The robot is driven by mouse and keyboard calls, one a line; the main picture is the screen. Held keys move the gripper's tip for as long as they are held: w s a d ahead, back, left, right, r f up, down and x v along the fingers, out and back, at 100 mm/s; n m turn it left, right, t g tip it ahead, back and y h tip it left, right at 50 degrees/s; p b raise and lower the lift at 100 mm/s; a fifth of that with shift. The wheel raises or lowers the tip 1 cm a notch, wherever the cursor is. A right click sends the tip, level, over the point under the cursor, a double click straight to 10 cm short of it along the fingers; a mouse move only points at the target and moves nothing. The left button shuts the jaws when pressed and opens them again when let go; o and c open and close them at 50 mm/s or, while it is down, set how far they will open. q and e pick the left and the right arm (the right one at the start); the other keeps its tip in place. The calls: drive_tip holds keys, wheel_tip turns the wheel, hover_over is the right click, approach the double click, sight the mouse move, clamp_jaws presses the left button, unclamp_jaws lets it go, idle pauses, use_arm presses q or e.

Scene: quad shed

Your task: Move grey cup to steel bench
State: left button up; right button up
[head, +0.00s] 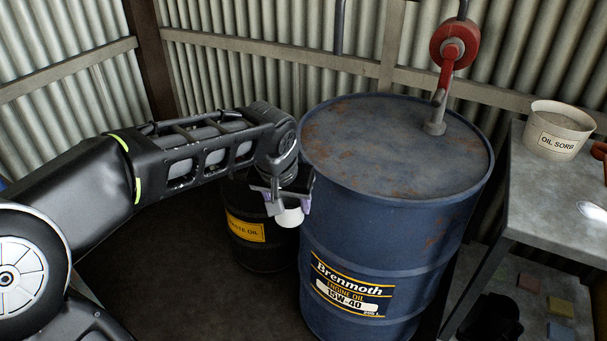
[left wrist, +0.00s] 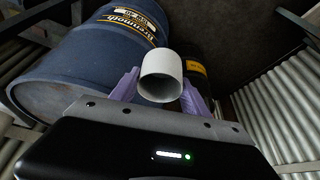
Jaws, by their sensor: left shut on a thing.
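The grey cup (head: 291,216) looks pale, almost white, and hangs below my left gripper (head: 284,197) in the head view. The gripper is shut on the cup, in the air to the left of the blue drum. In the left wrist view the cup (left wrist: 161,76) sits between the two lilac fingers of the left gripper (left wrist: 160,88). The steel bench (head: 535,190) stands at the right edge of the head view, beyond the blue drum from the gripper. My right gripper is not in view.
A large blue engine oil drum (head: 395,150) with a red pump (head: 453,50) stands between the left gripper and the bench. A smaller black waste oil drum (head: 262,245) stands behind the gripper. An "OIL SORB" tub (head: 560,130) is on the bench's back part, with bare top in front of it.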

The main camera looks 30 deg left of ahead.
use_arm(q)
drive_tip(key=w+d+f+m, duration=0.1)
drive_tip(key=w+d+f, duration=0.2)
drive_tip(key=d+f, duration=0.2)
drive_tip(key=w+d+f+m+h, duration=0.1)
drive_tip(key=w+d+f+m, duration=0.1)
drive_tip(key=w+d+f, duration=0.2)
wheel_tip(320, 180, down, 4)
drive_tip(key=shift+d+r, duration=0.25)
drive_tip(key=shift+d, duration=0.95)
drive_tip(key=shift+d, duration=0.1)
